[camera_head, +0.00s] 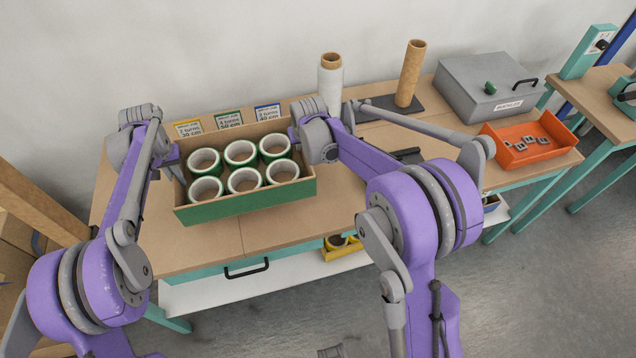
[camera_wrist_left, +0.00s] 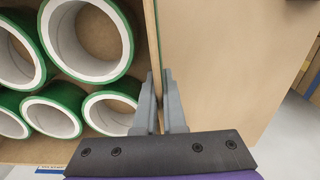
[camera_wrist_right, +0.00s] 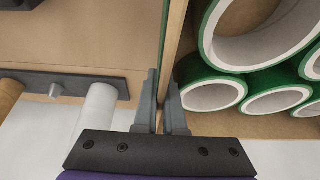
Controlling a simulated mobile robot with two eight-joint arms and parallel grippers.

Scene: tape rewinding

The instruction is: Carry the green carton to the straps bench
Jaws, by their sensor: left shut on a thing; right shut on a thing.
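The green carton (camera_head: 250,205) is an open box on the wooden workbench, with several green-and-white tape rolls (camera_head: 245,180) inside in two rows. My left gripper (camera_head: 174,160) is shut on the carton's left wall; the left wrist view shows the fingers (camera_wrist_left: 160,105) either side of the thin wall (camera_wrist_left: 152,40). My right gripper (camera_head: 296,138) is at the right wall; the right wrist view shows its fingers (camera_wrist_right: 160,105) either side of that wall (camera_wrist_right: 176,35). In the head view the fingertips are mostly hidden by the wrists. I cannot tell which bench is the straps bench.
Behind stand label cards (camera_head: 228,119), a white film roll (camera_head: 330,85) and a cardboard tube (camera_head: 411,72). A grey metal box (camera_head: 485,85) and an orange tray (camera_head: 530,142) of buckles are at right. Another wooden-topped bench (camera_head: 590,95) stands far right. Grey floor (camera_head: 560,270) is open in front.

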